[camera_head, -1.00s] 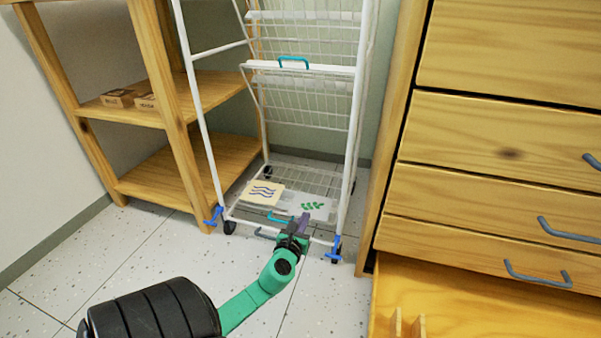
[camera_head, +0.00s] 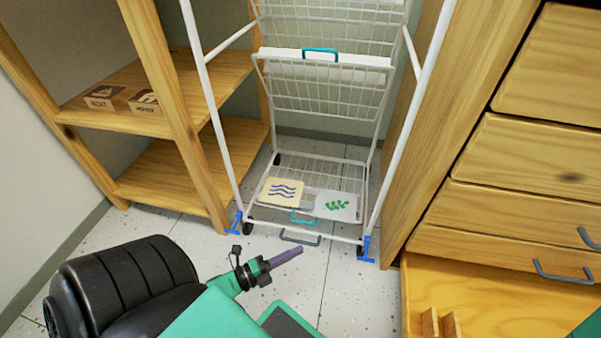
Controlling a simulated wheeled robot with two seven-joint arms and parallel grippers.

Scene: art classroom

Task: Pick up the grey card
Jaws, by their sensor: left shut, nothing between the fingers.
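The grey card (camera_head: 335,205), pale with a green leaf print, lies flat on the bottom wire shelf of the white rack (camera_head: 318,161). A cream card (camera_head: 281,192) with dark blue wavy lines lies to its left, close beside it. My left gripper (camera_head: 297,250) has purple fingers, shut and empty. It shows in front of the rack, below and left of the grey card in the picture, and apart from it. My right gripper is not in view.
A teal handle (camera_head: 303,218) and a grey handle (camera_head: 299,238) are at the rack's lower front. Blue clips (camera_head: 367,247) mark its front feet. A wooden shelf (camera_head: 180,187) stands left, wooden drawers (camera_head: 520,200) right. The floor between is clear.

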